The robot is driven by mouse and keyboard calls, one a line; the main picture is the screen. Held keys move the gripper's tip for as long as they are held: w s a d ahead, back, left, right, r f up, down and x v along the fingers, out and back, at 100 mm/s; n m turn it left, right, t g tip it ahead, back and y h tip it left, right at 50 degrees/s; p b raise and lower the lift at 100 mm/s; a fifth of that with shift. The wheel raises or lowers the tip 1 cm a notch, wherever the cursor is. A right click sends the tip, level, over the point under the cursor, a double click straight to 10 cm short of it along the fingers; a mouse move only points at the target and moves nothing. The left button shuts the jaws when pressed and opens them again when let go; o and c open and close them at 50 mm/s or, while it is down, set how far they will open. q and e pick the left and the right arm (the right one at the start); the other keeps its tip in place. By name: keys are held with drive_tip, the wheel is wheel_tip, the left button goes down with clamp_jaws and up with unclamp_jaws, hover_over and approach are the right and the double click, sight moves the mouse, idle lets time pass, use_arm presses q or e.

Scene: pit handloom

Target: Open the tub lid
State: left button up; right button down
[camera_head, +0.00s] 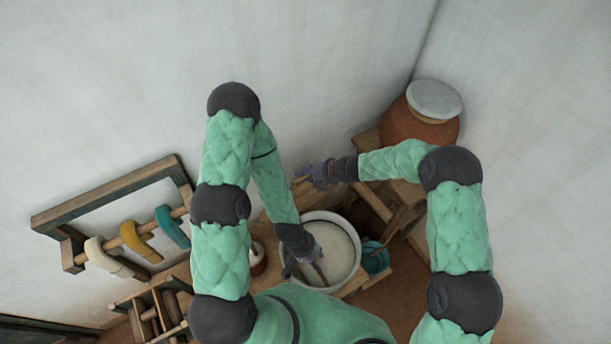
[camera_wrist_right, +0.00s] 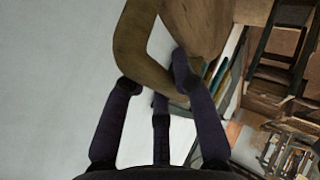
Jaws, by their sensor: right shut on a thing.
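A round white tub (camera_head: 349,229) stands below the middle of the head view, with a pale surface inside its rim. I cannot tell whether that surface is its contents or a cover. My left gripper (camera_head: 308,262) is over the tub's left part, beside a thin brown stick (camera_head: 320,273); whether its fingers are open is unclear. My right gripper (camera_head: 312,176) is above and behind the tub. It is shut on a brown wooden thing (camera_wrist_right: 147,50) with a curved, handle-like part, which fills the upper middle of the wrist view. I cannot tell whether this is the lid.
A terracotta pot (camera_head: 410,127) with a pale grey top stands in the back right corner. A teal round thing (camera_head: 375,258) sits right of the tub. A wooden rack (camera_head: 110,193) with white, yellow and teal hanks is at the left. Walls close off the back.

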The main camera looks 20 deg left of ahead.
use_arm(q)
drive_tip(key=shift+w+a+r, duration=0.1)
drive_tip(key=shift+a+r, duration=0.05)
drive_tip(key=shift+a, duration=0.2)
use_arm(e)
drive_tip(key=shift+w+a+f, duration=0.1)
drive_tip(key=shift+a+f, duration=0.15)
drive_tip(key=c, duration=1)
unclamp_jaws()
drive_tip(key=shift+o, duration=0.2)
drive_tip(key=shift+w+a+r, duration=0.1)
drive_tip(key=shift+w+d+r, duration=0.1)
drive_tip(key=shift+d+r, duration=0.3)
drive_tip(key=shift+r, duration=0.05)
drive_tip(key=v, duration=1.1)
drive_tip(key=shift+a, duration=0.15)
